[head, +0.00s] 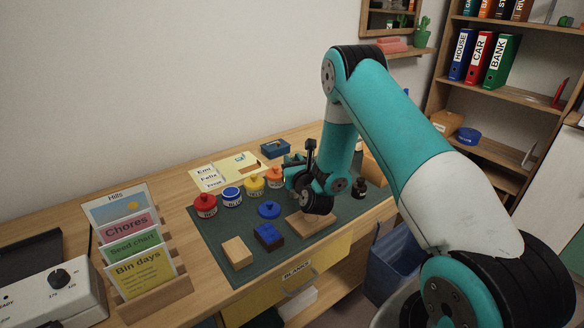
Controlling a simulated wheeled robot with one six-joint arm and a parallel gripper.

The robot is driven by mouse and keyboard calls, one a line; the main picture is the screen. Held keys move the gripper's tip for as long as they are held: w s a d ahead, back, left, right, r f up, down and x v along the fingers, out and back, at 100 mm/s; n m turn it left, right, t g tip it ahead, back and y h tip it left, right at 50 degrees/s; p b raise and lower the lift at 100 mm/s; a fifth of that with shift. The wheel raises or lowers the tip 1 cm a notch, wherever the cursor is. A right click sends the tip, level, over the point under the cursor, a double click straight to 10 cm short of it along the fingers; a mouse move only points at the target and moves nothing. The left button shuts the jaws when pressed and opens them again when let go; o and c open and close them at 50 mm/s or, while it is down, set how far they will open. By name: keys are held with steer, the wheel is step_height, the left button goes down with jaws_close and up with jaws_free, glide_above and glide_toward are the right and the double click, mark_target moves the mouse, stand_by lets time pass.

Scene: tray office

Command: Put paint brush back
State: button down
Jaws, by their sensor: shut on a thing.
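My gripper (292,178) is over the back part of the green mat, near the paint pots. Its fingers are small and dark, and my own wrist partly covers them. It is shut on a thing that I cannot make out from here. No paint brush can be clearly seen. The red pot (205,205), blue pot (232,196), yellow pot (253,186) and orange pot (275,177) stand in a row left of the gripper. The blue pot looks open. A blue lid (269,210) lies on the mat in front of the row.
On the green mat (210,236) are a wooden block (237,252), a blue-topped dark block (268,236) and a wooden board (312,223) below my wrist. A card rack (156,303) stands left. A small dark bottle (359,187) stands right. A blue box (275,148) is behind.

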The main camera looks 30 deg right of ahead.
steer(key=shift+f, duration=0.2)
steer(key=shift+f, duration=0.2)
steer(key=c, duration=0.9)
jaws_free()
steer(key=shift+r, duration=0.1)
steer(key=shift+c, duration=0.2)
